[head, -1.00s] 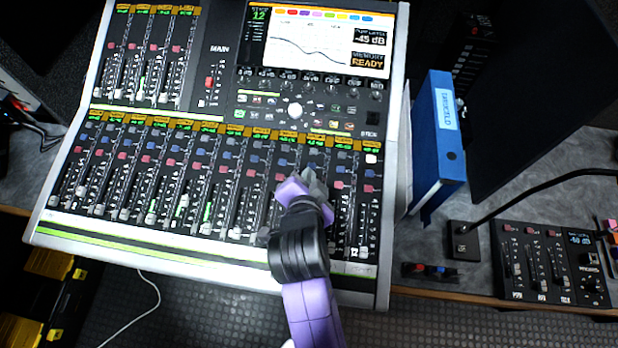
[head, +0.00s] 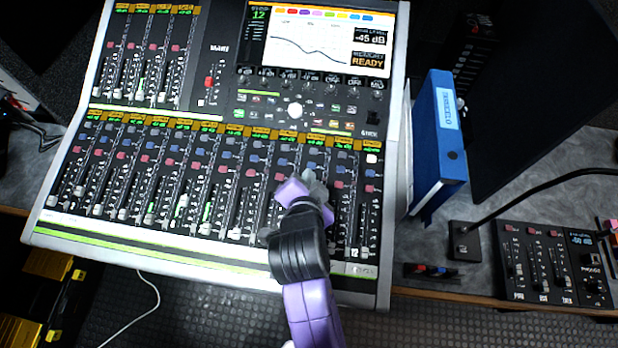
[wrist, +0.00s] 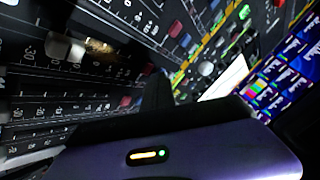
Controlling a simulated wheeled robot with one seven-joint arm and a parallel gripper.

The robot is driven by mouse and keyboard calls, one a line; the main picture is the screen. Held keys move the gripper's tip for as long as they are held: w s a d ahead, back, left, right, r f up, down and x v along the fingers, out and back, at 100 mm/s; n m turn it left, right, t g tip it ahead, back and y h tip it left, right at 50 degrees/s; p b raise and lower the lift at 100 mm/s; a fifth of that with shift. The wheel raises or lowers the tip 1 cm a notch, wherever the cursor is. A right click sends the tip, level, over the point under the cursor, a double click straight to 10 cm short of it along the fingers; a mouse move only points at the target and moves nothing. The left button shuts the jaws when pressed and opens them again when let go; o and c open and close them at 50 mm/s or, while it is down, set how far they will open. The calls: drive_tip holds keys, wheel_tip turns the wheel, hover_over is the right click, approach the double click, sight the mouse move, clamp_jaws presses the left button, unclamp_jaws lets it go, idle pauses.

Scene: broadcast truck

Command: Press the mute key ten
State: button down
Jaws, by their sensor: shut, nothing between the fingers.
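The mixing console (head: 150,239) has a lower row of channel strips, each with a blue key, a red key and a fader. Red keys show left and right of my gripper (head: 313,178), such as one red key (head: 251,172) to its left. Counting from the left, my gripper's tip is over about the tenth strip and hides that strip's red key. My gripper is shut and empty; whether it touches the panel cannot be told. In the wrist view, the dark fingers (wrist: 157,92) point at the panel, with a red key (wrist: 176,29) beyond them. Key lettering is too small to read.
The console's screen (head: 313,40) reads "READY" and "-45 dB". A blue binder (head: 437,135) stands right of the console. A small mixer (head: 540,265) and a bent dark stalk on a base (head: 464,240) are farther right. Fader caps rise in front of the keys.

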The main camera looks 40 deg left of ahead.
drive_tip(key=shift+f+b, duration=0.3)
drive_tip(key=shift+f, duration=0.2)
idle(0.4)
drive_tip(key=shift+r, duration=0.1)
drive_tip(key=shift+s+r+p, duration=0.1)
drive_tip(key=shift+r+p, duration=0.7)
drive_tip(key=shift+p, duration=0.05)
drive_tip(key=shift+r, duration=0.15)
drive_tip(key=r+p, duration=0.1)
drive_tip(key=r, duration=0.1)
drive_tip(key=r+p, duration=0.1)
drive_tip(key=p, duration=0.1)
drive_tip(key=r+p, duration=0.2)
drive_tip(key=shift+s+d+r, duration=0.25)
drive_tip(key=shift+s+r, duration=0.1)
